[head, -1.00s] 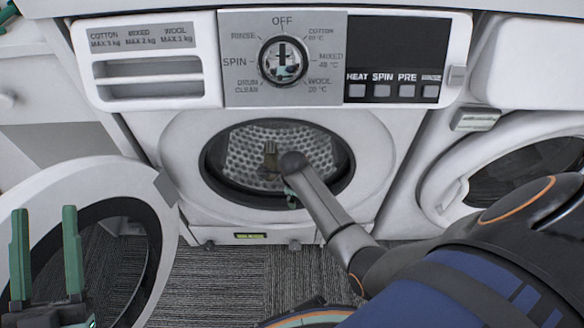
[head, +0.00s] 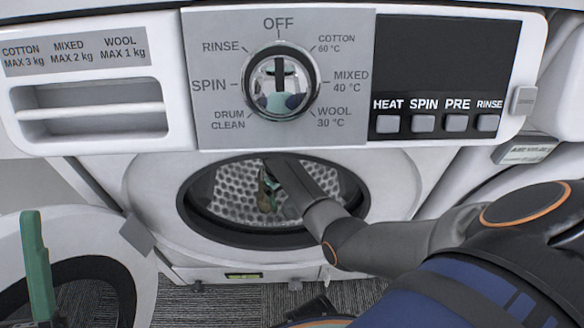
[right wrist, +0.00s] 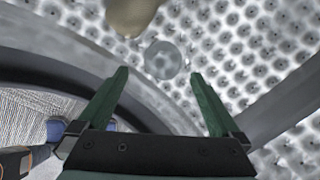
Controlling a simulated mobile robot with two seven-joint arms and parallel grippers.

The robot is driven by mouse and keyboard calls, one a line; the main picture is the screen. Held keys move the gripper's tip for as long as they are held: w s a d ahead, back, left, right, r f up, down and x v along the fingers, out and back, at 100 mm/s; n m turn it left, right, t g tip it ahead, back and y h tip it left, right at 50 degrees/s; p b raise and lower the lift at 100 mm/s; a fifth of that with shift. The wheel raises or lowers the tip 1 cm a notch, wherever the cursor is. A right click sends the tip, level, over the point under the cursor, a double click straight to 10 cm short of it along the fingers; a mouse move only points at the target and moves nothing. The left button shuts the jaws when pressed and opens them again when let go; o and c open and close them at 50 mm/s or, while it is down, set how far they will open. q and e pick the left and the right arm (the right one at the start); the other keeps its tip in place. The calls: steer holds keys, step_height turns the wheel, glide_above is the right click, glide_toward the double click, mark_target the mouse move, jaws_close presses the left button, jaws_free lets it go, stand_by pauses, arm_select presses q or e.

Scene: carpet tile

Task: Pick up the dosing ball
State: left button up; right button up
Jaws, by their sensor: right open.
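A clear, round ball, which looks like the dosing ball (right wrist: 162,60), shows in the right wrist view against the perforated drum. It appears just beyond and between the tips of my right gripper (right wrist: 159,74), whose green fingers stand wide apart with nothing between them. In the head view my right gripper (head: 268,190) is inside the washer's drum, partly hidden by my own arm. I cannot make out the ball in that view. One green finger of my left gripper (head: 38,268) shows at the lower left, with no other finger close beside it.
A tan, rounded object (right wrist: 132,14) lies in the drum at the top of the right wrist view. The control panel (head: 340,130) overhangs above.

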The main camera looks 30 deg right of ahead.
mark_target(291, 207)
steer(key=f, duration=0.2)
steer(key=f+b, duration=0.1)
steer(key=shift+d, duration=0.25)
steer(key=f+b, duration=0.1)
steer(key=f, duration=0.1)
steer(key=d+f+b, duration=0.1)
steer(key=f+b, duration=0.1)
steer(key=shift+s+f, duration=0.15)
steer(key=shift+f, duration=0.05)
steer(key=shift+d+f+b, duration=0.1)
steer(key=shift+f+b, duration=0.2)
steer(key=shift+b, duration=0.1)
arm_select(q)
step_height(291, 207, down, 6)
steer(key=shift+w+d+g, duration=0.15)
steer(key=shift+d+g, duration=0.15)
steer(key=shift+d, duration=0.1)
arm_select(e)
steer(key=shift+r, duration=0.1)
steer(key=c, duration=1.2)
